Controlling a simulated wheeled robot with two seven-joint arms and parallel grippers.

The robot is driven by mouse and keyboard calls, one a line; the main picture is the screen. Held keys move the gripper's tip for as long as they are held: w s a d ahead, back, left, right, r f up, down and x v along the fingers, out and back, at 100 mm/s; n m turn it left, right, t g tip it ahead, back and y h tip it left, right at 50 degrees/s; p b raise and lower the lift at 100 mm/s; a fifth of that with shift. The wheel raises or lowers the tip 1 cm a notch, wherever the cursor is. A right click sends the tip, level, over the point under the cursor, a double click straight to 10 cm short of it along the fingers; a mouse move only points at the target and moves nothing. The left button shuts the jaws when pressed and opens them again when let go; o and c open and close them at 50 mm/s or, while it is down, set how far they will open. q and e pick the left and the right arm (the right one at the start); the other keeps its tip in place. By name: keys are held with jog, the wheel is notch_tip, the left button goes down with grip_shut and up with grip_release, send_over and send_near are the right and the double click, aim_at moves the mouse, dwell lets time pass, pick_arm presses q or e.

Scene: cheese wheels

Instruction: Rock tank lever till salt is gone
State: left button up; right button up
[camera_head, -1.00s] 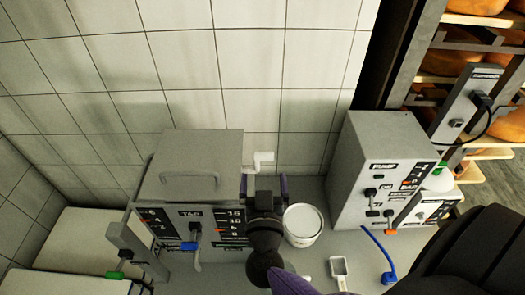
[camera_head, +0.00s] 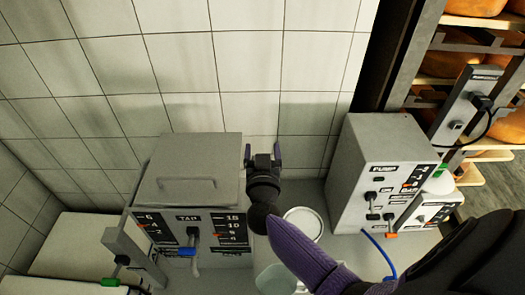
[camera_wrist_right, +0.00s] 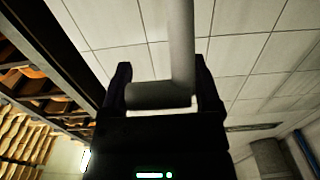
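The grey tank (camera_head: 192,170) with a handled lid and a front panel marked TAP stands left of centre in the head view. My right gripper (camera_head: 263,155) is just beyond its right side, fingers spread apart. In the right wrist view, the pale grey L-shaped lever (camera_wrist_right: 182,50) reaches down between the fingers of my right gripper (camera_wrist_right: 162,85). Its short arm spans most of the gap; I cannot tell whether it touches them. In the head view the lever is hidden behind the gripper. No salt can be made out. My left gripper is not in view.
A white bucket (camera_head: 303,222) stands right of my wrist, partly covered by my arm. A pale container (camera_head: 274,280) is at the bottom edge. The grey pump box (camera_head: 375,165) stands to the right, with a blue hose (camera_head: 383,255). A tiled wall (camera_head: 240,60) closes the back.

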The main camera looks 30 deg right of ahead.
grip_shut()
